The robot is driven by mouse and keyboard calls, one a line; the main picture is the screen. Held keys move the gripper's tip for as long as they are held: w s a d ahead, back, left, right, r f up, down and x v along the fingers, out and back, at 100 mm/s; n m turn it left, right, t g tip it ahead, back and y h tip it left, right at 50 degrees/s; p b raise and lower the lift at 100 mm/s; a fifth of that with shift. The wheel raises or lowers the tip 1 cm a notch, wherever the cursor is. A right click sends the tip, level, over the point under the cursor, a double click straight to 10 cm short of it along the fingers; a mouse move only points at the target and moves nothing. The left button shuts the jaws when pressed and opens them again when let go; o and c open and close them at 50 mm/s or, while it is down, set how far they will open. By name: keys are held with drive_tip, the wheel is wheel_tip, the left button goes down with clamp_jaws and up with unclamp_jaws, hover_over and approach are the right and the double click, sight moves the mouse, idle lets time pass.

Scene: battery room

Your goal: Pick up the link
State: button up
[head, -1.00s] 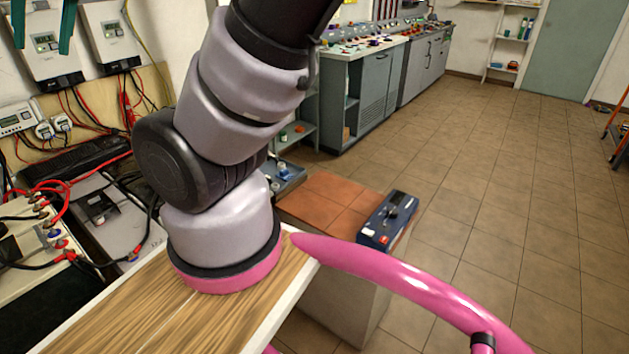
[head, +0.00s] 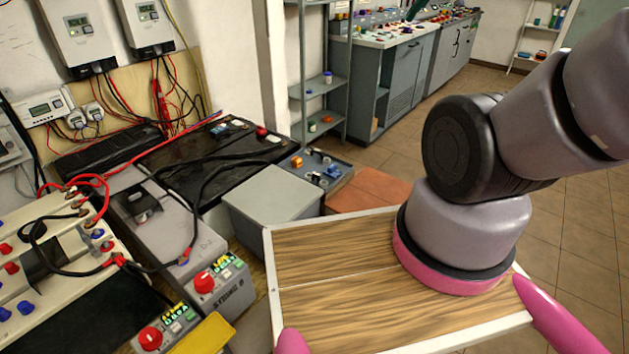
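I cannot pick out the link with certainty in the head view. Several small parts lie in a blue-grey tray (head: 340,180) behind the wooden top, too small to name surely.
Batteries stand at left: a large black one (head: 185,165) and a grey one (head: 180,235) with a red knob. Black and red cables loop over them. A grey box (head: 273,203) stands beside the wooden top. A shelf rack (head: 318,85) and cabinets (head: 395,85) stand behind. Open floor lies right.

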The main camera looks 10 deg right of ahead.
drive_tip(key=shift+d, duration=0.2)
